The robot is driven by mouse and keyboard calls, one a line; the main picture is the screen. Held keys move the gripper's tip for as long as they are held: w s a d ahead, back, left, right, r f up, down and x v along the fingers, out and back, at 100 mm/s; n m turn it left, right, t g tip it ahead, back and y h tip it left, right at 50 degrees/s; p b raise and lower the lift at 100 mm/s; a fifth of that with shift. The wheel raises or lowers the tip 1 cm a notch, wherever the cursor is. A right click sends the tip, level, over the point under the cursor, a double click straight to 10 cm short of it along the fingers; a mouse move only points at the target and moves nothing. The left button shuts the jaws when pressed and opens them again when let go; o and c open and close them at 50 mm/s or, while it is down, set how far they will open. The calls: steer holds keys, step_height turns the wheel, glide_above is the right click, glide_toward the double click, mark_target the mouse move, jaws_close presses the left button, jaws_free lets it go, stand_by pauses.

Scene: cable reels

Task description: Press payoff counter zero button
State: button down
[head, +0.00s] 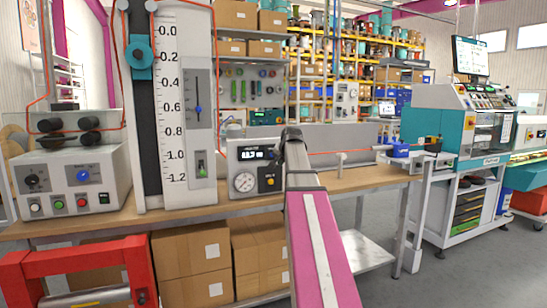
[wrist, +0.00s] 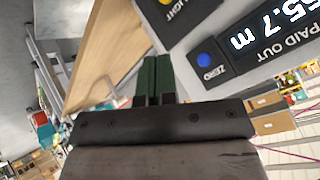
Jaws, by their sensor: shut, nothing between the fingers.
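The payoff counter (head: 238,158) is a grey box on the bench in the head view. In the wrist view its lit display (wrist: 268,32), marked PAID OUT, ends in "5.7 m". The blue zero button (wrist: 207,59), labelled ZERO, sits beside that display on the grey face. In the head view I cannot make out this button; my arm covers the counter's right part. My gripper (wrist: 156,62) is shut and empty, its dark green fingers together. In the wrist picture the fingertips are left of the blue button; the gap in depth is unclear.
A yellow button (wrist: 166,2) marked LIGHT is near the zero button. The counter also carries a round gauge (head: 244,182). A control box (head: 72,178) and a tall scale (head: 173,100) stand left on the wooden bench (head: 215,208). A red frame (head: 75,255) stands in front, lower left.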

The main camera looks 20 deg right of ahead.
steer(key=w, duration=0.8)
steer(key=shift+w+a, duration=0.2)
steer(key=shift+w, duration=0.2)
stand_by(2.0)
steer(key=shift+w, duration=0.45)
steer(key=shift+w, duration=0.4)
stand_by(0.6)
steer(key=shift+s, duration=0.85)
steer(key=shift+s+d, duration=0.1)
steer(key=shift+s, duration=2.4)
